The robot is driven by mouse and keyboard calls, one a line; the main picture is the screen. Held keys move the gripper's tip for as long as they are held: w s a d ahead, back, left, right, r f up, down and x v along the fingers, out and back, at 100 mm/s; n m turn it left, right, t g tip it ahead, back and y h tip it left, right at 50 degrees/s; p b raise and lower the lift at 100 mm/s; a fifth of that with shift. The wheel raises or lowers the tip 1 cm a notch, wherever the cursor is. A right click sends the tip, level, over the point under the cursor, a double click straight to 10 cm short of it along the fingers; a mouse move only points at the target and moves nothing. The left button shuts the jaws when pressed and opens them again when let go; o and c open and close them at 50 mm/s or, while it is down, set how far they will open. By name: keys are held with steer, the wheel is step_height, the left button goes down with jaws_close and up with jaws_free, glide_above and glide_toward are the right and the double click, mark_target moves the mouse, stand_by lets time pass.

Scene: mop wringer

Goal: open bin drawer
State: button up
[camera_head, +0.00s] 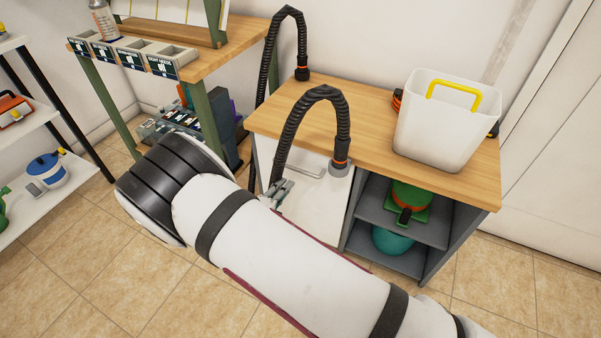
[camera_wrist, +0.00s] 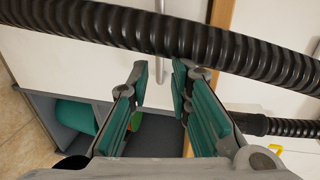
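The white drawer front (camera_head: 312,207) is in the left part of the wooden-topped cabinet and looks closed. Its pale bar handle (camera_head: 308,172) is near its top edge. In the wrist view the handle (camera_wrist: 162,82) shows as a thin bar between and just beyond my fingertips. My gripper (camera_head: 279,190) is in front of the drawer front, mostly hidden by my arm in the head view. In the wrist view my gripper (camera_wrist: 160,75) is open, with its green-padded fingers apart and nothing visibly gripped. Whether the fingers straddle the handle in depth is unclear.
A ribbed black hose (camera_head: 318,95) arches over the cabinet's front edge; it crosses the wrist view (camera_wrist: 180,38) close to my fingertips. A white bucket (camera_head: 445,125) stands on the cabinet top (camera_head: 375,152). Open shelves (camera_head: 385,215) are right of the drawer.

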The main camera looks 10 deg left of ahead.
mark_target(300, 171)
steer(key=b+x, duration=0.3)
steer(key=x, duration=0.8)
steer(key=shift+w, duration=0.1)
jaws_close()
